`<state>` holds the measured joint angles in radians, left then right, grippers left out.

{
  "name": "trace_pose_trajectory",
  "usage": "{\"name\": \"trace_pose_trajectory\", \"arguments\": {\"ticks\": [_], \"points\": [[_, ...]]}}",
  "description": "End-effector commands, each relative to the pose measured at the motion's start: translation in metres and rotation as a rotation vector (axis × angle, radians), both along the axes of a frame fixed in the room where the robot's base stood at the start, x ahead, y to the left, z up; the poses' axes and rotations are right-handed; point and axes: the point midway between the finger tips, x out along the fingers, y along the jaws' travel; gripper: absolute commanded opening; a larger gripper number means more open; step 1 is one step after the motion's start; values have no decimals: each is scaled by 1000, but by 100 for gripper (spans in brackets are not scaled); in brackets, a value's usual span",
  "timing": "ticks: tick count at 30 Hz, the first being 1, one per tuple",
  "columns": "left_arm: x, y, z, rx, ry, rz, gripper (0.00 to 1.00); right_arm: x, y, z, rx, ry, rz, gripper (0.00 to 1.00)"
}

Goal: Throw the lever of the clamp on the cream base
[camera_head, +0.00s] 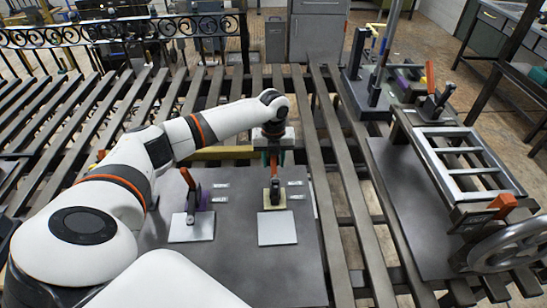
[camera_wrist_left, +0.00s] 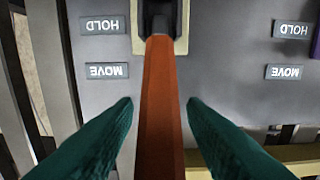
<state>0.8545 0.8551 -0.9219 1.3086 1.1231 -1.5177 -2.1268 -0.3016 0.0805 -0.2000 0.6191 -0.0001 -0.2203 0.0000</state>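The clamp on the cream base (camera_head: 274,204) stands on the dark panel, with its orange lever (camera_head: 274,167) pointing up. In the left wrist view the lever (camera_wrist_left: 160,100) runs from the black clamp body toward the camera, and a corner of the cream base (camera_wrist_left: 181,47) shows. My left gripper (camera_head: 272,153) is above this clamp. Its two green fingers (camera_wrist_left: 160,104) are on either side of the lever, with a gap showing on both sides. It is open. My right gripper is in neither view.
A second clamp with an orange lever (camera_head: 187,178) stands on a purple base (camera_head: 204,201) to the left. HOLD (camera_wrist_left: 102,25) and MOVE (camera_wrist_left: 107,71) labels lie beside the clamps. White plates (camera_head: 277,228) lie in front. A metal frame and handwheel (camera_head: 510,245) stand at right.

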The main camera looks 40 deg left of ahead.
Motion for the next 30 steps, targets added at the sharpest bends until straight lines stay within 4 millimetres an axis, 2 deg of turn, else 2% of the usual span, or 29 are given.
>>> {"name": "trace_pose_trajectory", "arguments": {"ticks": [8, 12, 15, 23, 30], "points": [[0, 0, -2, 1, 1, 0, 37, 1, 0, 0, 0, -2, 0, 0], [0, 0, -1, 1, 1, 0, 14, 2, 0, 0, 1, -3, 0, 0], [0, 0, -1, 1, 1, 0, 0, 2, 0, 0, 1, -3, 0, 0], [0, 0, 0, 3, -2, -1, 0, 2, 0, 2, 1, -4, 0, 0], [-4, -3, 8, 49, -55, -4, 0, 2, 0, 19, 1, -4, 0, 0]]}}
